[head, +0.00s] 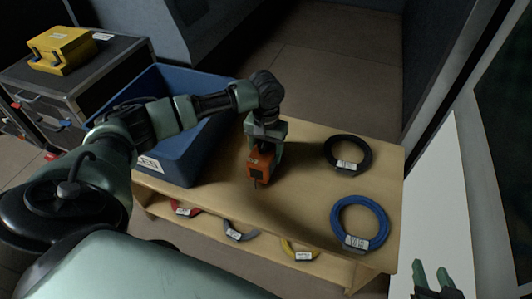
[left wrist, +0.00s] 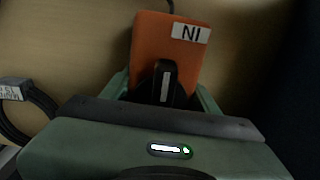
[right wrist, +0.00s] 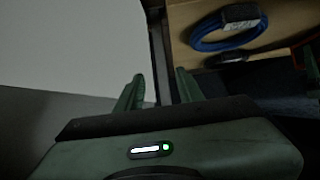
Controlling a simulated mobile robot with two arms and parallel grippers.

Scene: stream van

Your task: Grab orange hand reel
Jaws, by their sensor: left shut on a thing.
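The orange hand reel (head: 260,167) is at the middle of the wooden table, right of the blue bin. My left gripper (head: 264,150) comes down over it from above and is shut on it. In the left wrist view the orange reel (left wrist: 168,50) sits between the green fingers, with a white label and a black part in front. Whether it still touches the table is hard to tell. My right gripper (head: 434,275) is at the lower right, with its fingers apart and empty; its fingers also show in the right wrist view (right wrist: 158,92).
A blue bin (head: 178,150) stands at the table's left. A black cable coil (head: 348,140) and a blue coil (head: 338,217) lie on the right. Red, grey and yellow coils (head: 287,243) lie on the lower shelf. A yellow case (head: 60,50) sits on a black cabinet.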

